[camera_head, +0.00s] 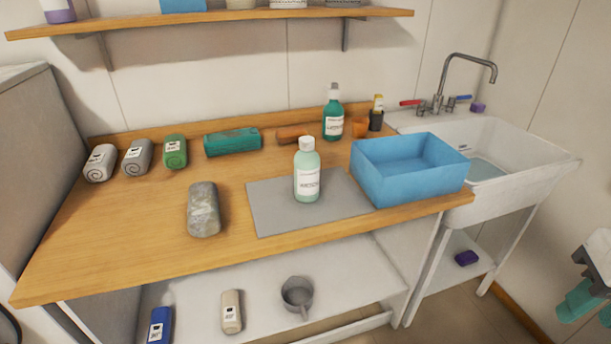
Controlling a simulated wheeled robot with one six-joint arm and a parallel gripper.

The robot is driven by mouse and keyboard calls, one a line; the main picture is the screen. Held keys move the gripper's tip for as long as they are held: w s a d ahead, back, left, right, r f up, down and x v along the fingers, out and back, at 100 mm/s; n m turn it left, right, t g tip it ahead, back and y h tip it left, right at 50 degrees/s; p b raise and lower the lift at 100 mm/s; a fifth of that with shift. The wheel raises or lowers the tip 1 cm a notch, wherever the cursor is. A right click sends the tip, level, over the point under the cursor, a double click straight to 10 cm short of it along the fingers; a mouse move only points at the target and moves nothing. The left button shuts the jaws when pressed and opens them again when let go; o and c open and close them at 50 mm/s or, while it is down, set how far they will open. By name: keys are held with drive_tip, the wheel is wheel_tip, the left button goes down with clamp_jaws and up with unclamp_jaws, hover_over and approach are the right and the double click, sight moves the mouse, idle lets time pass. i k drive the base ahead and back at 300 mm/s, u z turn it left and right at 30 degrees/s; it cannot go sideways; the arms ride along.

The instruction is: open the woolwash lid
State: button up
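A pale green bottle with a white cap (307,170) stands upright on a grey mat (268,213) on the wooden counter. It looks like the woolwash, but its label is too small to read. Its cap is on. My gripper (587,314), with teal fingers, is at the lower right edge, partly cut off by the frame. Its fingers are apart with nothing seen between them. It is far to the right of the bottle, beyond the sink.
A blue bin (405,180) stands right of the bottle, overlapping the mat. A dark green pump bottle (333,115) stands behind. The sink (520,160) is at right. The front left counter is clear.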

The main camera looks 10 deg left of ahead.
sight(304, 140)
drive_tip(key=k, duration=1.05)
drive_tip(key=u, duration=1.1)
drive_tip(key=i, duration=1.1)
drive_tip(key=u, duration=0.35)
